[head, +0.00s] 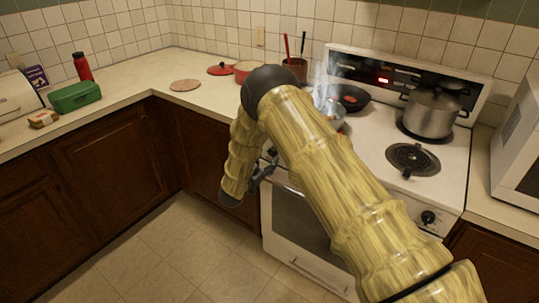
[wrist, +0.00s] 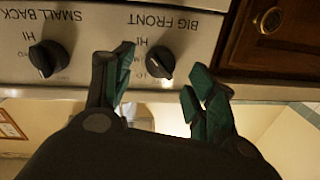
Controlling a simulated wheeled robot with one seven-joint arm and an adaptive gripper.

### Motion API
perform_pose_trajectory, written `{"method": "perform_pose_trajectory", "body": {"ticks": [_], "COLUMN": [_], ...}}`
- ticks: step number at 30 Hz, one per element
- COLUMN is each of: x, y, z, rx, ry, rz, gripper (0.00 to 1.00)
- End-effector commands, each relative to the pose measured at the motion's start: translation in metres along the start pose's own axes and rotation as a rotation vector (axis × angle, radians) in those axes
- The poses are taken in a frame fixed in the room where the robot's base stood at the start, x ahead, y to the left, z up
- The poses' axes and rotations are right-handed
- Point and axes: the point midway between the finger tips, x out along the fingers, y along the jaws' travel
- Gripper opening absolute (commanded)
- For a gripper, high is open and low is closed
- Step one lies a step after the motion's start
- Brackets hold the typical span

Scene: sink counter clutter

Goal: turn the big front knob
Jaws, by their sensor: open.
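The big front knob (wrist: 160,62) is a round black knob on the stove's light front panel, under the upside-down label BIG FRONT in the wrist view. My gripper (wrist: 157,72) is open in front of it, with one dark green finger on each side of the knob and nothing held. I cannot tell whether the fingertips touch the panel. In the head view my gripper (head: 262,178) is at the stove's left front edge, and my arm hides the big front knob there.
A small back knob (wrist: 48,58) sits left of the gripper in the wrist view, and a wooden cabinet (wrist: 272,45) is at the right. On the stove stand a steel pot (head: 431,113), a black pan (head: 350,97) and a smoking pan (head: 333,112) partly behind my arm.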

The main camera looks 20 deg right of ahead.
Motion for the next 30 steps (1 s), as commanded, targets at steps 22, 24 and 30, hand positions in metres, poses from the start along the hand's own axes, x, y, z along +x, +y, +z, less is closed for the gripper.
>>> {"method": "perform_pose_trajectory", "body": {"ticks": [22, 24, 30], "x": [0.029, 0.029, 0.028], "y": [0.0, 0.0, -0.001], "z": [0.0, 0.0, 0.0], "rx": [0.0, 0.0, -0.003], "ry": [0.0, 0.0, 0.0], "rz": [-0.001, -0.001, -0.001], "gripper": [0.37, 0.24, 0.11]}}
